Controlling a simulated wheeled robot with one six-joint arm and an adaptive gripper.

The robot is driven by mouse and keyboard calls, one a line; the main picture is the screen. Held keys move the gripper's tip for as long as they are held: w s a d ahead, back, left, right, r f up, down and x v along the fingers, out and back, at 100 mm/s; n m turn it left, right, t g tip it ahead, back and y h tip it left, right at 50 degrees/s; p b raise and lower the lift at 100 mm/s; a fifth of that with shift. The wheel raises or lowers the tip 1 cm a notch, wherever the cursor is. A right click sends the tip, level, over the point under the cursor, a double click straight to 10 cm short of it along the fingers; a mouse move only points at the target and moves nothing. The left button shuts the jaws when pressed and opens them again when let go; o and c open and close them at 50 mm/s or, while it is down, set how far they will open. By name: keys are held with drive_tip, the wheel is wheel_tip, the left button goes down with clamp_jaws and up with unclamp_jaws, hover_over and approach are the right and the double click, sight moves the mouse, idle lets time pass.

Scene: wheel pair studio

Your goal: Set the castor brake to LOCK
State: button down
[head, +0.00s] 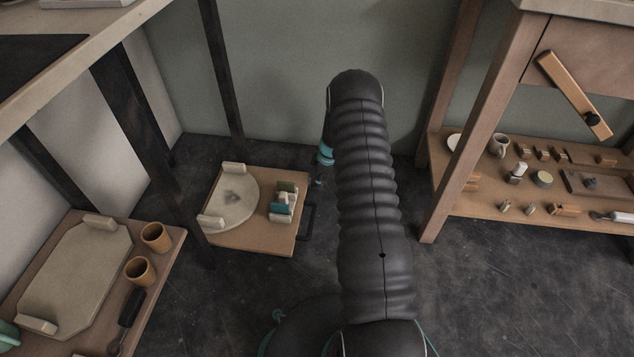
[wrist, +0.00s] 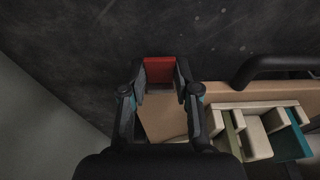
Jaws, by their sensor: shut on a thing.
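The castor brake appears as a red tab (wrist: 159,68) at the edge of a low wooden trolley in the wrist view. My gripper (wrist: 160,84) has one finger on each side of the red tab and is shut on it. No LOCK marking can be read, and the castor is hidden. In the head view the low trolley (head: 268,241) stands on the dark floor left of my arm. My gripper is largely hidden behind my arm there, and the red tab does not show.
A shelf with small items (head: 545,211) stands at right, and a low shelf (head: 158,275) at left.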

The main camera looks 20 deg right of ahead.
drive_tip(key=y, duration=0.1)
drive_tip(key=t+y, duration=0.1)
drive_tip(key=f+t, duration=0.1)
drive_tip(key=shift+s+d+y, duration=0.2)
drive_tip(key=shift+d+y, duration=0.05)
drive_tip(key=shift+y, duration=0.15)
drive_tip(key=shift+f+t+y, duration=0.4)
drive_tip(key=shift+t+y, duration=0.3)
drive_tip(key=shift+y, duration=0.4)
drive_tip(key=c, duration=0.8)
unclamp_jaws()
drive_tip(key=shift+c, duration=0.2)
drive_tip(key=shift+d, duration=0.1)
drive_tip(key=v, duration=1.2)
drive_tip(key=shift+f, duration=0.15)
